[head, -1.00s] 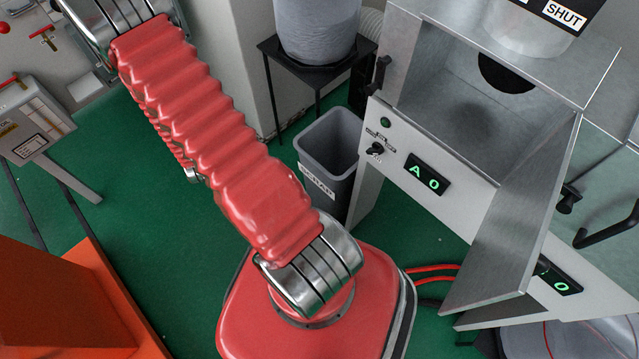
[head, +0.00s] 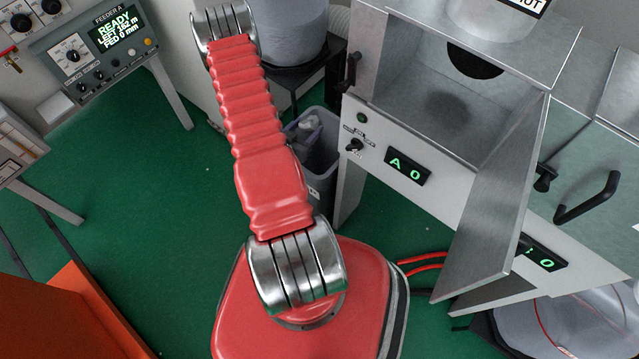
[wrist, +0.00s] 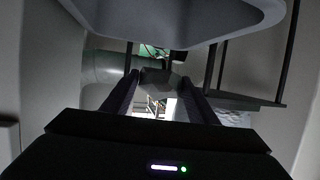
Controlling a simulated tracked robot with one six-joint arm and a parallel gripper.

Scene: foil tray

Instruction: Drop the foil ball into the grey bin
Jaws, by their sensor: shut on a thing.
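The grey bin (head: 326,157) stands on the green floor behind my arm, partly hidden by it. Pale grey parts at the end of my arm show at its mouth in the head view; I cannot tell how far inside they are. In the wrist view my gripper (wrist: 160,80) is shut on the foil ball (wrist: 165,78), a dull grey faceted lump between the dark fingertips. A large grey rimmed shape, seemingly the bin (wrist: 175,37), fills the top of the wrist view close to the fingers. The ball is hidden in the head view.
A black stand (head: 290,83) carrying a grey drum (head: 294,30) is just behind the bin. The metal cabinet (head: 425,130) with its open door (head: 500,200) stands close on the right. The floor (head: 150,220) left of my arm is clear.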

